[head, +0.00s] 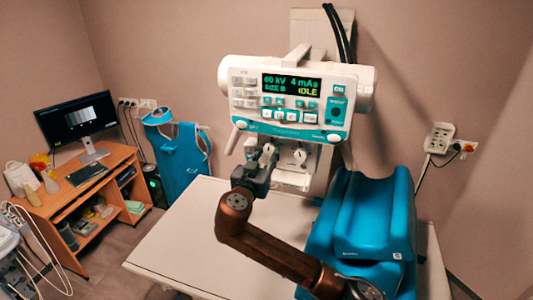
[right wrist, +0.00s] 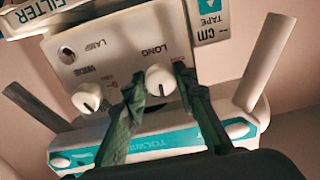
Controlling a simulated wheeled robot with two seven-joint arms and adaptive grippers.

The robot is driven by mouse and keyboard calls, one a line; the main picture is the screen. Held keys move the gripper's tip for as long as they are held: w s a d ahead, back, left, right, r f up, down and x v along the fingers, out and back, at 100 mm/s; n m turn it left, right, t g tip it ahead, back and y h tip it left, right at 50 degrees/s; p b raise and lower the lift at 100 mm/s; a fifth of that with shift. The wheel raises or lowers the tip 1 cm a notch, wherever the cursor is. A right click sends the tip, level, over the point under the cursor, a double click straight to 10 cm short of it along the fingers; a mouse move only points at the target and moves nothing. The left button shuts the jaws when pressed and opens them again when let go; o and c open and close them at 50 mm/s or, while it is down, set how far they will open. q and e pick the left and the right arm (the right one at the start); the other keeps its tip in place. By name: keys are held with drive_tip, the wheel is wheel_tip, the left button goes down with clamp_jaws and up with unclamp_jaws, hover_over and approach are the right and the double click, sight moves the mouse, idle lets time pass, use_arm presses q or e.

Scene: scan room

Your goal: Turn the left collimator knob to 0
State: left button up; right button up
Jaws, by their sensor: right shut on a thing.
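The collimator (head: 292,178) hangs below the white X-ray unit, with its knobs on the front. In the head view my right gripper (head: 264,160) is at the left knob and largely hides it. In the right wrist view, where the panel is upside down, my right gripper (right wrist: 160,88) has its dark green fingers on either side of the white knob (right wrist: 160,77) labelled LONG and is shut on it. The other white knob (right wrist: 87,98) has a dark pointer line; it also shows in the head view (head: 300,156), free. The held knob's setting is unreadable. My left gripper is out of view.
The control panel (head: 290,103) above reads 60 kV, 4 mAs, IDLE. White handles (head: 235,138) stick out on both sides. A pale table (head: 190,235) lies below, with a blue padded support (head: 365,215) at right. A desk with a monitor (head: 76,117) stands at far left.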

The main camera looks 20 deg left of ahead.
drive_tip(key=shift+a, duration=0.1)
drive_tip(key=shift+c, duration=0.4)
drive_tip(key=shift+f, duration=0.1)
drive_tip(key=n+b, duration=0.2)
drive_tip(key=shift+n, duration=1.3)
drive_tip(key=n, duration=0.2)
drive_tip(key=shift+n+p, duration=0.3)
drive_tip(key=shift+n, duration=0.1)
drive_tip(key=n+p, duration=0.1)
drive_tip(key=n, duration=0.1)
drive_tip(key=n+p, duration=0.1)
drive_tip(key=n, duration=0.2)
drive_tip(key=shift+d+r, duration=0.2)
use_arm(q)
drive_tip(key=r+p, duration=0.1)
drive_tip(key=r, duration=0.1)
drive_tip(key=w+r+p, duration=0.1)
drive_tip(key=p, duration=0.1)
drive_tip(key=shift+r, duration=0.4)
use_arm(e)
drive_tip(key=n, duration=0.6)
drive_tip(key=shift+n, duration=0.4)
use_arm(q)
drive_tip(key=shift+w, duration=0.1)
